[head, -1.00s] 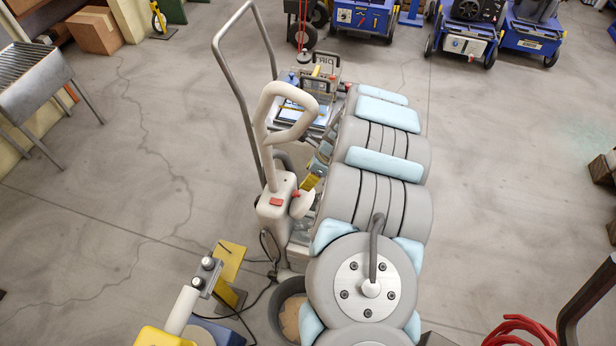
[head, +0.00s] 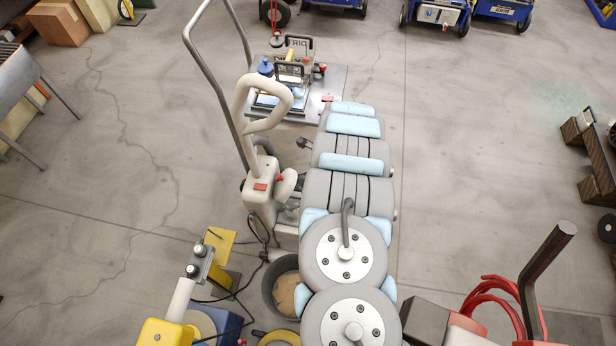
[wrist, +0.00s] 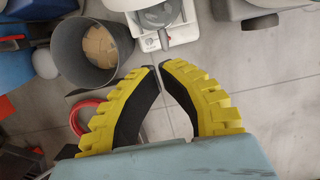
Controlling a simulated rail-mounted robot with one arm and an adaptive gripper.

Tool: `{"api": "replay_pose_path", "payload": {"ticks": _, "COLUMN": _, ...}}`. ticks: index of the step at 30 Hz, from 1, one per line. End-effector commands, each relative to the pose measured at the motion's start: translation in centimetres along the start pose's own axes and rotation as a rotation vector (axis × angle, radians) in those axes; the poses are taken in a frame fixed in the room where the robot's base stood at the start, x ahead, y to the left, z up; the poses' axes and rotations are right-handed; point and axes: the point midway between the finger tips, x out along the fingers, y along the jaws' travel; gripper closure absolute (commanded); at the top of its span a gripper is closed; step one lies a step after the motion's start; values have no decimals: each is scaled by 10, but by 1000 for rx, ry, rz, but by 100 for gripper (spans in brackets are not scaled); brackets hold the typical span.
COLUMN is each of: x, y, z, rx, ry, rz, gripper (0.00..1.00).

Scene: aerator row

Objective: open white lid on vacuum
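The vacuum appears to be the off-white upright machine (head: 262,190) with a tall loop handle and red buttons, left of my arm in the head view. In the wrist view, a white body with a round grey-and-white part (wrist: 158,28) is at the top centre, probably its lower section. I cannot clearly make out a separate lid. My gripper (wrist: 159,69) has yellow-backed black fingers whose tips nearly meet, with nothing visible between them. The fingertips appear just below the white body in the picture, without visible contact. The gripper is outside the head view.
A grey bin (head: 270,293) with tan contents stands beside the vacuum; it also shows in the wrist view (wrist: 70,70). A yellow-and-blue machine (head: 165,332) stands at lower left. A metal cart (head: 320,108) is behind. Red hose (head: 490,295) lies at right.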

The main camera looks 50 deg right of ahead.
Motion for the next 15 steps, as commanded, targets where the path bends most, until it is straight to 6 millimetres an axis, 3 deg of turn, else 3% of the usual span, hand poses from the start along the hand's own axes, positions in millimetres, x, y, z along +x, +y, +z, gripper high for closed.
{"api": "replay_pose_path", "payload": {"ticks": 15, "x": 50, "y": -2, "z": -1, "rx": -1, "ry": 0, "rz": -5, "gripper": 100}}
